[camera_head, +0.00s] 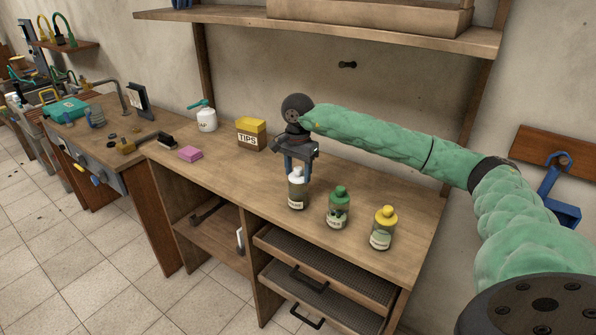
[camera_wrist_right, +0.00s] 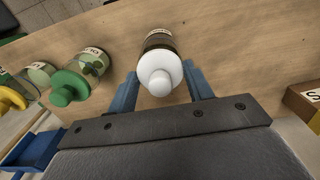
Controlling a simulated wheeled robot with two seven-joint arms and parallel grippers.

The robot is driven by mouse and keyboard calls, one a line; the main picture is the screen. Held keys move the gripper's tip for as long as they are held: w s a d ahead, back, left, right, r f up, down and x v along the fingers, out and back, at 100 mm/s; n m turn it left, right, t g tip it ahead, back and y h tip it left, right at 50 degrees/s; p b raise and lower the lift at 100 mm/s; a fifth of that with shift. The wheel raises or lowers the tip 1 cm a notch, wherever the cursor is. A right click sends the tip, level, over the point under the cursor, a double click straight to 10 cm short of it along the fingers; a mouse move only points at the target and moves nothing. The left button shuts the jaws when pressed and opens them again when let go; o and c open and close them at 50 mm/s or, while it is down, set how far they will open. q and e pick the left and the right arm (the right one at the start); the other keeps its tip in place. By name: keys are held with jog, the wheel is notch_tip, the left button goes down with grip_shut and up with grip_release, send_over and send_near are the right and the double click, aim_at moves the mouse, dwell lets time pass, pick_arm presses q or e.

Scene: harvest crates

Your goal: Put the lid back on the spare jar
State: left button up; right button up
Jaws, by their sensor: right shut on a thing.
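A jar with a cream label (camera_head: 297,195) stands upright on the wooden bench. Its white knobbed lid (camera_head: 297,174) is at its mouth; I cannot tell whether it is fully seated. My right gripper (camera_head: 298,167) reaches down from above, shut on the white lid; in the right wrist view the blue fingers lie on both sides of the lid (camera_wrist_right: 160,76). A green-lidded jar (camera_head: 339,213) and a yellow-lidded jar (camera_head: 382,232) stand in a row to the right. My left gripper is out of view.
A yellow-topped TIPS box (camera_head: 251,136), a white pot with a teal handle (camera_head: 206,119) and a pink block (camera_head: 190,154) sit left on the bench (camera_head: 240,180). A shelf (camera_head: 350,32) hangs above. Mesh drawers (camera_head: 320,268) stand open below the front edge.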

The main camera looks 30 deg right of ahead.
jog(key=shift+f+b, duration=0.15)
jog(key=shift+b, duration=0.65)
dwell(0.9)
jog(key=o, duration=1.5)
jog(key=shift+r+p, duration=0.85)
jog(key=shift+r, duration=2.65)
jog(key=shift+c, duration=0.4)
grip_shut()
jog(key=shift+f+b, duration=1.45)
jog(key=shift+f, duration=0.55)
